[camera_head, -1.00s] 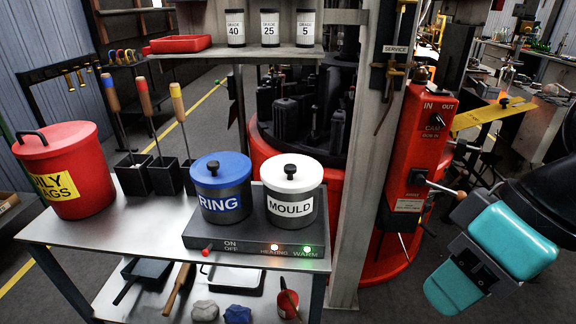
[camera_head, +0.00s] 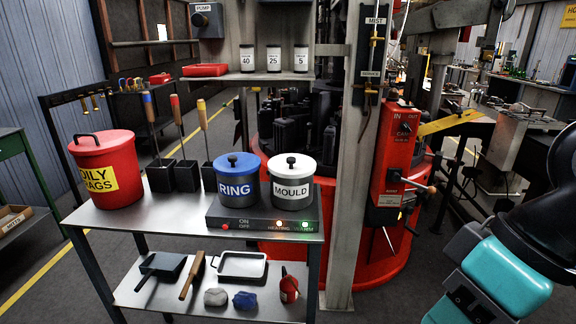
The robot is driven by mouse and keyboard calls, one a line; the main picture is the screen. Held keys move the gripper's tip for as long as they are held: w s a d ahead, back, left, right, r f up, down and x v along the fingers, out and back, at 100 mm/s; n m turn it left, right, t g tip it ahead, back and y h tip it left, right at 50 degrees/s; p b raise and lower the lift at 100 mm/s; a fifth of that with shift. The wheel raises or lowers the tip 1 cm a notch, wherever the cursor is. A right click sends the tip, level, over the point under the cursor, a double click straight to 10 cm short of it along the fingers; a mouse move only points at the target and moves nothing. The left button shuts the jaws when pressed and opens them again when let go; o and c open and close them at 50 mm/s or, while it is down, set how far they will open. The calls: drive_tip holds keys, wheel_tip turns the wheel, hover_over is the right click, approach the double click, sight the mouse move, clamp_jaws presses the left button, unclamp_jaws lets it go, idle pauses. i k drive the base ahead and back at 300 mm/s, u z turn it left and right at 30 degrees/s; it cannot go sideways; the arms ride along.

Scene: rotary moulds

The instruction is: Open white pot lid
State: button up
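The white pot lid (camera_head: 291,165) with a black knob sits on a grey pot labelled MOULD (camera_head: 292,190). The lid looks closed on the rim. The pot stands on the right of a dark heater (camera_head: 262,222) with an orange light and a green light, marked HEATING and WARM. Beside it stands the pot labelled RING (camera_head: 236,187) with a blue lid. My teal and black arm is at the lower right, well apart from the pots. Its end runs out of the picture, and my gripper's fingers do not show.
The metal table (camera_head: 130,214) also holds a red rags bin (camera_head: 106,180) and several long-handled tools in black holders (camera_head: 172,176). A shelf with small labelled jars (camera_head: 273,60) hangs above. A grey post (camera_head: 350,200) and red machine (camera_head: 396,165) stand right of the pots.

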sight(286, 166)
drive_tip(key=u, duration=0.35)
drive_tip(key=i, duration=1.2)
drive_tip(key=z, duration=0.3)
